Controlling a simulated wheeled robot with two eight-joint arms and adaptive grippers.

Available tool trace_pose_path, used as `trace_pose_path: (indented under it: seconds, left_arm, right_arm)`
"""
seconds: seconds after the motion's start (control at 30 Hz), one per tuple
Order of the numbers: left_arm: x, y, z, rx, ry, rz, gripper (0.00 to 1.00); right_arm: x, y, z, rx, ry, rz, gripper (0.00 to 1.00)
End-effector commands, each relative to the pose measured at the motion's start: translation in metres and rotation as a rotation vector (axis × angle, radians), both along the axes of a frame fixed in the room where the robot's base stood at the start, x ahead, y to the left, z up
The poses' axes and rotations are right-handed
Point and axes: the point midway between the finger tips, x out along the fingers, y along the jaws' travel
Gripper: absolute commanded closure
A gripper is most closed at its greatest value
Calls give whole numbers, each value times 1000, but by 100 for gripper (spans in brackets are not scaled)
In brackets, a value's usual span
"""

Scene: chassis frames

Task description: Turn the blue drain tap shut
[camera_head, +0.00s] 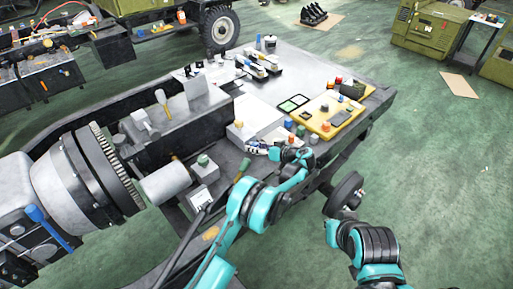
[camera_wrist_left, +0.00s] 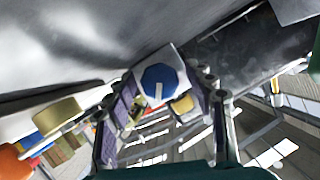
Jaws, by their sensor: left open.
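The blue drain tap (camera_wrist_left: 160,80) is a round blue knob with a white line on its face, in the middle of the left wrist view. A pale square plate shows behind it. My left gripper (camera_head: 297,154) is at the near edge of the workbench in the head view. Its fingers stand open, one on each side of the tap in the left wrist view; contact cannot be told. In the head view I cannot pick the tap out near my gripper. My right arm shows at the lower right, but its jaws do not show.
The workbench (camera_head: 305,70) holds a yellow tray (camera_head: 352,119) with several small coloured parts, just beyond my left gripper. A large grey motor-like housing (camera_head: 60,185) fills the left. Orange and yellow blocks (camera_wrist_left: 50,150) lie at lower left in the wrist view.

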Motion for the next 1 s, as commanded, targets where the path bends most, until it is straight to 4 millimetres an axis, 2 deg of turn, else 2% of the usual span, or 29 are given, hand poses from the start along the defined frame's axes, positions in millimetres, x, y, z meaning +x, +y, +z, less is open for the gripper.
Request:
trace_pose_path:
  seconds: [0.17,0.5,0.6,1.0]
  left_arm:
    - [-13,-19,9,0,-1,-5,46]
    - [-53,-72,34,0,0,-3,46]
    - [-60,-82,38,0,0,-2,46]
    - [-66,-89,42,0,0,0,46]
  right_arm:
    - [0,0,0,0,0,0,100]
    - [0,0,0,0,0,0,100]
    - [0,0,0,0,0,0,100]
    - [0,0,0,0,0,0,100]
